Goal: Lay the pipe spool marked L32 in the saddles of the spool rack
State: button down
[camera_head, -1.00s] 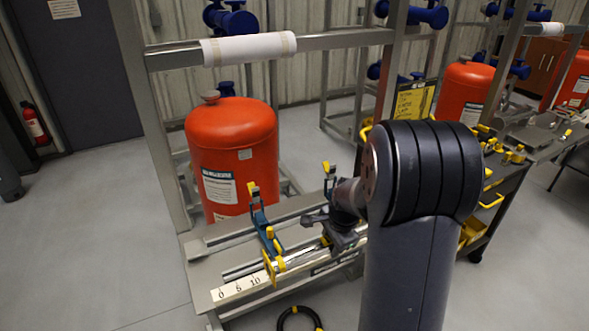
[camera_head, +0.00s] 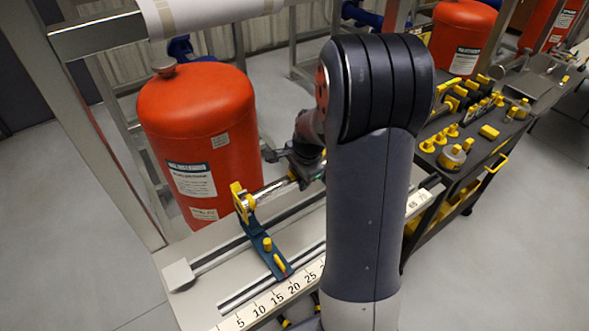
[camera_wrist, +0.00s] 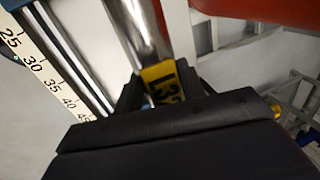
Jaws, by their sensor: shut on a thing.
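My gripper (camera_head: 300,160) is shut on a bright metal pipe spool (camera_head: 272,189), holding it above the rail bench. In the wrist view the pipe (camera_wrist: 140,30) runs away from the jaws (camera_wrist: 160,88), and its yellow tag (camera_wrist: 162,76) reads L3 with a further character that is hard to read. The spool's left end is at the yellow upright piece (camera_head: 242,202) on the far end of a blue saddle bracket (camera_head: 258,232). I cannot tell whether it rests there or is just above. My arm hides the spool's right end and any second saddle.
A number scale (camera_head: 275,301) runs along the bench's front edge. A red-orange tank (camera_head: 198,140) stands close behind the bench. A white roll (camera_head: 200,15) hangs on the frame above. A dark cart (camera_head: 470,150) with yellow parts stands to the right. Floor at left is clear.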

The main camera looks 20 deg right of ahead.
jog(key=shift+f+b, duration=1.65)
jog(key=shift+f, duration=0.5)
jog(key=shift+s+a+f+b, duration=0.1)
jog(key=shift+f+b, duration=0.95)
jog(key=shift+f, duration=0.25)
jog(key=shift+f, duration=0.35)
jog(key=shift+f+b, duration=0.45)
jog(key=shift+b, duration=0.1)
dwell(0.5)
jog(key=c, duration=0.8)
grip_release()
jog(key=shift+c, duration=0.8)
